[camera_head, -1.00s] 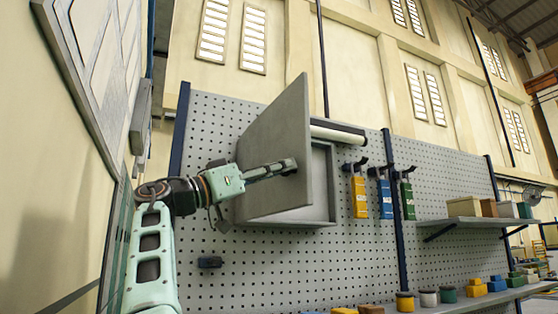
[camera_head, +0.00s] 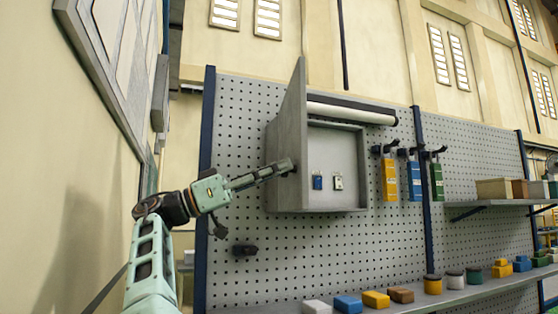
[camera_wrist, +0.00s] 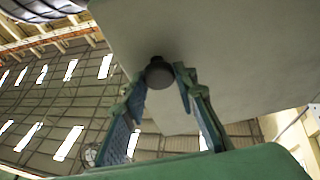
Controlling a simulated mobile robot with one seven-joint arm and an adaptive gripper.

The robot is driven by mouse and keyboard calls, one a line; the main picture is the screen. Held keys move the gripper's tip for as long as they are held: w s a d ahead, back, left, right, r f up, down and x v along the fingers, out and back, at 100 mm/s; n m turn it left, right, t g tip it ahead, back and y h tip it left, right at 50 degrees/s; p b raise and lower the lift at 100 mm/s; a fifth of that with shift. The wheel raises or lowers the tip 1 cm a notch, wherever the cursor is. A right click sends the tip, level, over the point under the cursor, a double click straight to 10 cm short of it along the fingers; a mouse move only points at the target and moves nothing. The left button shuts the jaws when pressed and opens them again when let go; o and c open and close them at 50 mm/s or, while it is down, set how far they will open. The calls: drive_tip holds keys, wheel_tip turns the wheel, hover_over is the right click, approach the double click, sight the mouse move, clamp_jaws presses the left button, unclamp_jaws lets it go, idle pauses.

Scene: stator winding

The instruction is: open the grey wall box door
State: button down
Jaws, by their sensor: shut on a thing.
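The grey wall box (camera_head: 345,192) hangs on the pegboard in the head view. Its grey door (camera_head: 293,135) stands wide open, swung out on the box's left side and seen nearly edge-on. Inside the box are a small blue item (camera_head: 317,183) and a small light item (camera_head: 338,183). My gripper (camera_head: 288,166) is at the door's outer face near its free edge. In the wrist view my gripper (camera_wrist: 162,85) is shut on a dark round knob (camera_wrist: 159,73) on the door panel (camera_wrist: 225,60).
A white roll (camera_head: 350,112) sits just above the box. Yellow, blue and green tools (camera_head: 412,180) hang to its right. A lower shelf (camera_head: 440,297) holds several coloured blocks and jars. A small dark fixture (camera_head: 244,250) is on the pegboard below my gripper.

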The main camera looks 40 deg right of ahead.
drive_tip(key=shift+w+a+f, duration=0.1)
drive_tip(key=shift+w+a, duration=0.25)
idle(0.3)
drive_tip(key=c, duration=1.6)
unclamp_jaws()
